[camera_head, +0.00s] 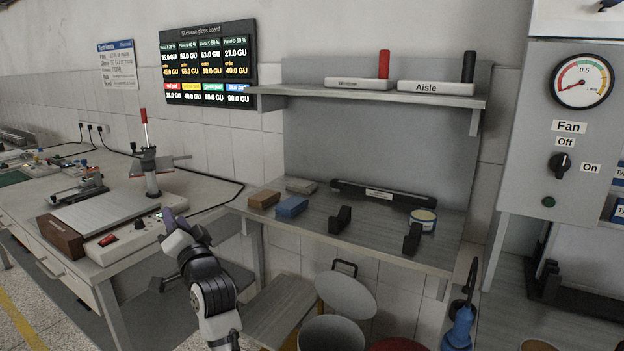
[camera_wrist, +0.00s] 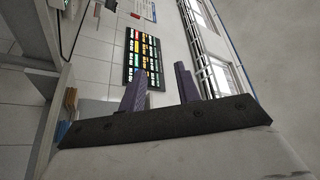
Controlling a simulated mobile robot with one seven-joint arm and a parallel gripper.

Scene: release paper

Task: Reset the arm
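My arm reaches up from the bottom of the head view, with my gripper (camera_head: 171,219) at its upper end, near the front right corner of the left workbench (camera_head: 215,215). In the wrist view, the two purple fingers of my gripper (camera_wrist: 162,82) stand apart with nothing between them. My gripper is open and empty. The wrist view looks past the fingers toward the wall with the display board (camera_wrist: 143,60). The head view hides part of the gripper behind its own wrist.
A device with a red-topped lever (camera_head: 147,150) stands on the left bench.

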